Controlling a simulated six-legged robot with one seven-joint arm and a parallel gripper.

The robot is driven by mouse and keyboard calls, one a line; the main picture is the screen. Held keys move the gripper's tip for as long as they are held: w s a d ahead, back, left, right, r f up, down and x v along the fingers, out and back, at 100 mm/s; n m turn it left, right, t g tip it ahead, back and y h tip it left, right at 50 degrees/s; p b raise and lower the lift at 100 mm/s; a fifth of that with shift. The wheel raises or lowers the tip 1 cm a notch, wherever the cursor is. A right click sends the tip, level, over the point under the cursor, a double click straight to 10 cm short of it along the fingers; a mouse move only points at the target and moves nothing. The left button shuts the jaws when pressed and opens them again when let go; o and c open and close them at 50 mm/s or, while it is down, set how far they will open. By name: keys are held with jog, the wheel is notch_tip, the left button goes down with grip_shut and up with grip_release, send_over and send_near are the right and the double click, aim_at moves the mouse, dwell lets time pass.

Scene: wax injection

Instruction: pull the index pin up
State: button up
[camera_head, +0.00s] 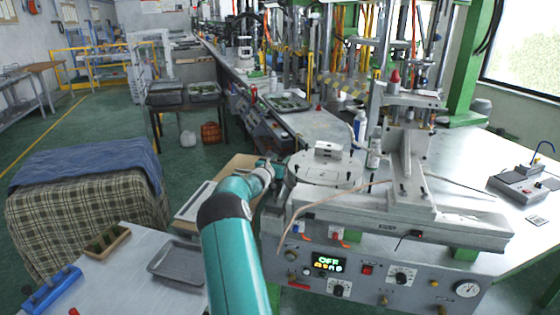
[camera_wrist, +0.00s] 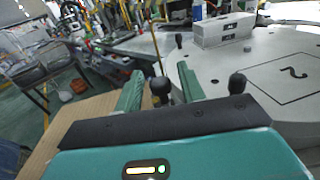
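A black round-topped knob, likely the index pin (camera_wrist: 160,88), stands upright between the two green fingers of my gripper (camera_wrist: 160,80) in the wrist view. The fingers are apart, with a small gap showing on each side of the knob, so my gripper looks open around it. The knob's lower part is hidden by my gripper. In the head view my gripper (camera_head: 270,165) is at the left edge of the round light-grey turntable (camera_head: 325,181); I cannot make out the pin there. The turntable also shows in the wrist view (camera_wrist: 225,72), with a marked square on top.
Another black knob (camera_wrist: 237,83) stands just right of my gripper, and one (camera_wrist: 178,40) is farther back. A metal block (camera_head: 328,150) sits on the turntable. The control panel (camera_head: 375,280) is in front. A cardboard box (camera_head: 238,165) lies left of the machine.

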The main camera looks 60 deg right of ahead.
jog(key=shift+c, duration=0.2)
grip_shut()
jog(key=shift+r, duration=0.95)
jog(key=shift+o, duration=0.2)
grip_release()
jog(key=shift+r, duration=0.1)
jog(key=shift+a, duration=0.1)
jog(key=a, duration=1.3)
jog(key=shift+a, duration=0.25)
jog(key=shift+a, duration=0.1)
